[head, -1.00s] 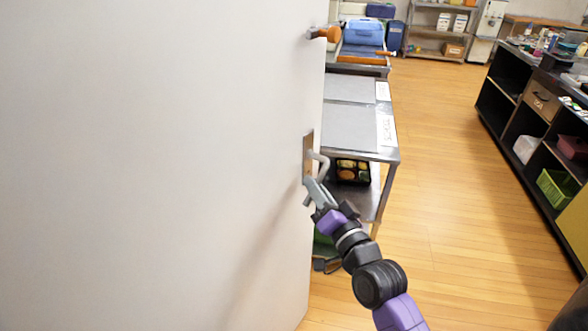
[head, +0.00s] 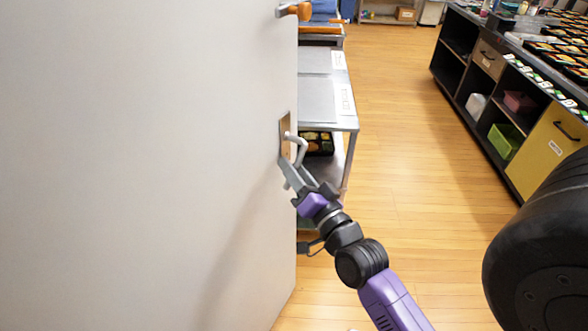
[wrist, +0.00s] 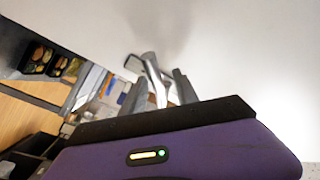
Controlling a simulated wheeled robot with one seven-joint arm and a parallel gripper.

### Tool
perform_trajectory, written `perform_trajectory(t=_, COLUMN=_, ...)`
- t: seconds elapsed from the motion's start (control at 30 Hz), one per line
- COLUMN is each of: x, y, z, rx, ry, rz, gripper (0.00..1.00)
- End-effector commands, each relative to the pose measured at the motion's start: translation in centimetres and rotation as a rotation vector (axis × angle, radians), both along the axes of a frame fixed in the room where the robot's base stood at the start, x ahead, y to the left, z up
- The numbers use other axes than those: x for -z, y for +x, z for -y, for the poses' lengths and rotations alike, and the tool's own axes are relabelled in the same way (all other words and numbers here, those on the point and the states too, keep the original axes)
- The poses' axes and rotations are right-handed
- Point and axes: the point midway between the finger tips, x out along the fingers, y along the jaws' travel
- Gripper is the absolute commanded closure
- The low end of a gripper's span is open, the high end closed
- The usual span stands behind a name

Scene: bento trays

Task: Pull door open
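The white door (head: 140,160) fills the left of the head view and stands ajar, its free edge facing the room. Its metal lever handle (head: 300,147) sits on a plate near that edge and also shows in the wrist view (wrist: 152,66). My gripper (head: 289,176) is at the handle, reaching from the lower right. In the wrist view the lever passes between my two fingers (wrist: 161,92), which stand apart with some gap beside it. Contact between fingers and lever is hard to make out.
A dark counter (head: 458,83) runs along the right. The wooden floor (head: 400,140) between is clear.

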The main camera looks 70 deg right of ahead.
Motion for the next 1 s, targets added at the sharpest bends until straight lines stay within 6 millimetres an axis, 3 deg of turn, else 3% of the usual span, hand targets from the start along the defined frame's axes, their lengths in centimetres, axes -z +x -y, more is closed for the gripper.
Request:
perform_trajectory(t=0.17, x=0.2, y=-0.5, z=-0.3, rx=0.000, ry=0.002, rz=-0.002, gripper=0.64)
perform_trajectory(t=0.7, x=0.9, y=-5.8, z=-4.3, rx=0.000, ry=0.001, rz=-0.001, gripper=0.64)
perform_trajectory(t=1.0, x=0.8, y=-6.2, z=-4.7, rx=0.000, ry=0.000, rz=0.000, gripper=0.64)
